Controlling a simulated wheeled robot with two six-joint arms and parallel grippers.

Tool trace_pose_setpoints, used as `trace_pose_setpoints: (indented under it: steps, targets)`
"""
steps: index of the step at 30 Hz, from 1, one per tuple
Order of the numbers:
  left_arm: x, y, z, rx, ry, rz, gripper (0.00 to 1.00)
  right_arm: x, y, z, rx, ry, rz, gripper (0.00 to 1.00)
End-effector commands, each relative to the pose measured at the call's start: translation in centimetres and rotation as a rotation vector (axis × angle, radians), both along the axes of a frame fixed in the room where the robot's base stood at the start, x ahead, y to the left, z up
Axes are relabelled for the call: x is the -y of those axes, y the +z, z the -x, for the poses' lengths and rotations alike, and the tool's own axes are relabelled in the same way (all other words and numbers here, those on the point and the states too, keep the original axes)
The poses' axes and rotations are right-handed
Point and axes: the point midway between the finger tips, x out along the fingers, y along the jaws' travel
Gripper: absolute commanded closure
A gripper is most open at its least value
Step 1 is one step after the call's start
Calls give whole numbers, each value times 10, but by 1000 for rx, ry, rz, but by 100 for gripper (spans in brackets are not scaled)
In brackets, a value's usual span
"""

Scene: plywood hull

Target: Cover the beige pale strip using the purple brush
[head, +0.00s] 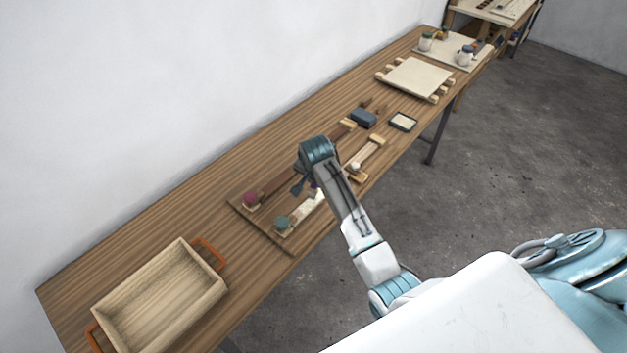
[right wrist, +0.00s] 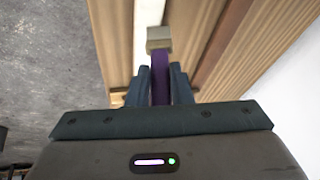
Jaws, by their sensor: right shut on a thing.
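My right gripper (head: 306,190) is over the board on the table. In the right wrist view my gripper (right wrist: 160,88) is shut on the purple brush (right wrist: 160,72), whose blocky grey-beige end (right wrist: 159,37) points away from the jaws. A bit of purple shows in the head view (head: 315,185). The pale strip (head: 306,208) runs along the board, partly hidden by my right arm. In the right wrist view the pale strip (right wrist: 149,12) lies in line with the brush end; I cannot tell whether they touch. My left gripper is not in view.
A dark brown strip (head: 280,182) runs parallel. Magenta (head: 250,198), teal (head: 282,222) and white (head: 355,167) knobs sit at strip ends. An orange-handled wooden box (head: 160,300) stands at the near end.

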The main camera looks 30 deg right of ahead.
Motion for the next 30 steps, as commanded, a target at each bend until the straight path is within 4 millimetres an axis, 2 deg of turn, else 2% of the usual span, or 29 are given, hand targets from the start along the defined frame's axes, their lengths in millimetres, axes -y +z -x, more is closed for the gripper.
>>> trace_pose_setpoints:
  steps: [30]
  targets:
    - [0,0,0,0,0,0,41,37,-1,-15,0,-1,1,100]
